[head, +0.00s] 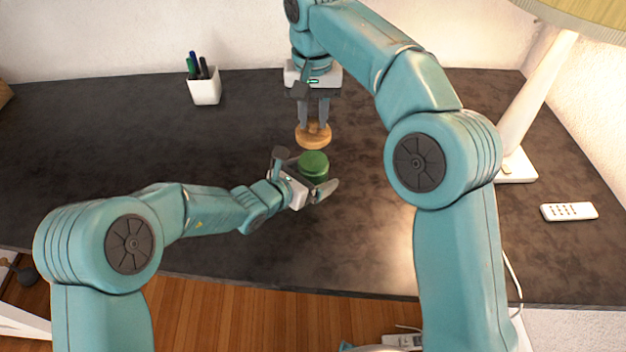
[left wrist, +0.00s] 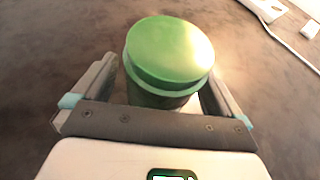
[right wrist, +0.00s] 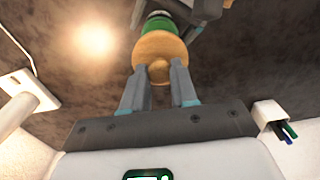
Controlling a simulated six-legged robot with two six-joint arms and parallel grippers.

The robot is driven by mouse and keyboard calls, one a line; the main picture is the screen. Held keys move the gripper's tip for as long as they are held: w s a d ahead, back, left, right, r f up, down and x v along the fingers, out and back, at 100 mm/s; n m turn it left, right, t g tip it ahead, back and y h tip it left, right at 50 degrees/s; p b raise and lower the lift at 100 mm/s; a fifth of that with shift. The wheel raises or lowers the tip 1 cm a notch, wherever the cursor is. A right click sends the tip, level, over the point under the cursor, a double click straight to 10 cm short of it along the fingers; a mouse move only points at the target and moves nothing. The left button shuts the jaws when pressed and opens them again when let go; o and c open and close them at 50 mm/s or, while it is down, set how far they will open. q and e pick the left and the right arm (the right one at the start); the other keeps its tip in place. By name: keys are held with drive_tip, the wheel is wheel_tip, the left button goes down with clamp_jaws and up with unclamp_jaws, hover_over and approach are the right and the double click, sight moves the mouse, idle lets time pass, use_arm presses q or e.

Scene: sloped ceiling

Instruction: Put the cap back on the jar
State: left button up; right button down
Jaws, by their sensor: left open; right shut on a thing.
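The green jar (head: 313,164) stands upright on the dark desk; its round green top fills the middle of the left wrist view (left wrist: 170,55). My left gripper (head: 304,174) is open, with one finger on each side of the jar. The cap, a round wooden disc with a small knob (head: 313,139), is held by my right gripper (head: 313,124), which is shut on the knob. The cap appears just behind and above the jar in the head view. In the right wrist view the cap (right wrist: 153,48) partly hides the jar (right wrist: 160,23).
A white pen cup (head: 205,90) stands at the back left of the desk (head: 100,150). A lamp (head: 535,85) stands at the right, with a white remote (head: 569,211) in front of it.

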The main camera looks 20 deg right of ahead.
sight(314, 131)
use_arm(q)
drive_tip(key=shift+s, duration=0.1)
drive_tip(key=shift+c, duration=0.7)
use_arm(e)
drive_tip(key=shift+s, duration=0.1)
use_arm(q)
drive_tip(key=c, duration=1.3)
use_arm(e)
drive_tip(key=shift+f, duration=2.5)
drive_tip(key=shift+f, duration=0.9)
drive_tip(key=shift+f, duration=0.65)
drive_tip(key=c, duration=0.8)
unclamp_jaws()
